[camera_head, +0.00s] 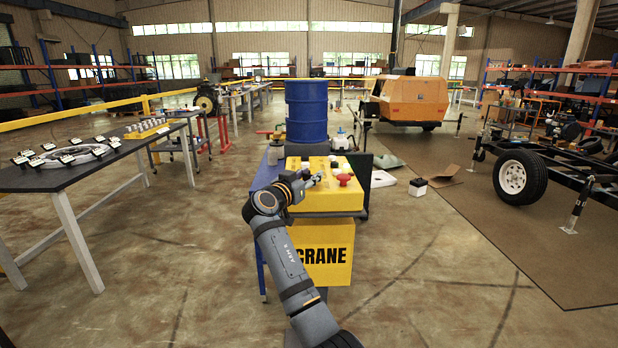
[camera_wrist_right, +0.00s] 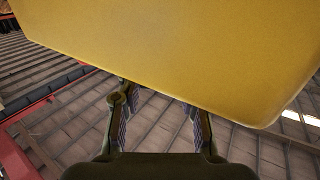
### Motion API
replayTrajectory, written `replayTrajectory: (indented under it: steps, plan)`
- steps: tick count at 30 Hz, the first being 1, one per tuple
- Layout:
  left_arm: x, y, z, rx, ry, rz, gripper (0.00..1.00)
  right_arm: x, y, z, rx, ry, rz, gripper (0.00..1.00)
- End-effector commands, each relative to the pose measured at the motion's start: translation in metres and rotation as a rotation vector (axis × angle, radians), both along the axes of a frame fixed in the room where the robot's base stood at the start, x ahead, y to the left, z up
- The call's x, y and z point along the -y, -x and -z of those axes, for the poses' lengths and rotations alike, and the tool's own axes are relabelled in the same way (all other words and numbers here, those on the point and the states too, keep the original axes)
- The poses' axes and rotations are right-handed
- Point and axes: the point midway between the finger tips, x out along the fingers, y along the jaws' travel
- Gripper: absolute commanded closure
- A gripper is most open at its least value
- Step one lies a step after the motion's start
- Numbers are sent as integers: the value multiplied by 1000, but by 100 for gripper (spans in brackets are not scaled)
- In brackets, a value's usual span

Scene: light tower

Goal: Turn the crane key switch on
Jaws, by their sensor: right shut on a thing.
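The yellow crane control box (camera_head: 327,198) stands in the middle of the head view, with "CRANE" lettered on its lower front. A red mushroom button (camera_head: 344,179) sits on its top at the right, and small pale knobs stand behind. My right gripper (camera_head: 317,181) is at the box top, left of the red button. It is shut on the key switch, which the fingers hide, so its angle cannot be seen. In the right wrist view the box's yellow body (camera_wrist_right: 180,55) fills the top, and the fingers (camera_wrist_right: 158,105) reach to its edge. My left gripper is out of view.
A blue drum (camera_head: 306,110) stands behind the box. A dark table (camera_head: 75,178) with rings and small parts is at the left. A trailer with a black wheel (camera_head: 513,176) is at the right. Open floor lies on both sides of the box.

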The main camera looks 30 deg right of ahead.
Motion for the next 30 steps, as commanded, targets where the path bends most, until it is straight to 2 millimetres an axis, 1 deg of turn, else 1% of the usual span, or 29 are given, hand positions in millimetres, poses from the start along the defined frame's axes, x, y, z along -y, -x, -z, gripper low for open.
replayTrajectory:
  steps: [1,6,14,16,25,27,30]
  plan:
    - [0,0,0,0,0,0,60,0,0,0,0,0,-1,61]
    - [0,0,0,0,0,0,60,0,0,0,0,0,-1,40]
    - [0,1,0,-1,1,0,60,0,0,0,1,0,-1,40]
    - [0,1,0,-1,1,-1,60,-4,2,0,1,0,-2,40]
    - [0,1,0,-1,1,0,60,-52,26,1,1,-4,-4,40]
    - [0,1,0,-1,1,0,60,-60,30,1,0,-2,-3,40]
    - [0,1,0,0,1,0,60,-66,34,0,0,-1,-1,40]
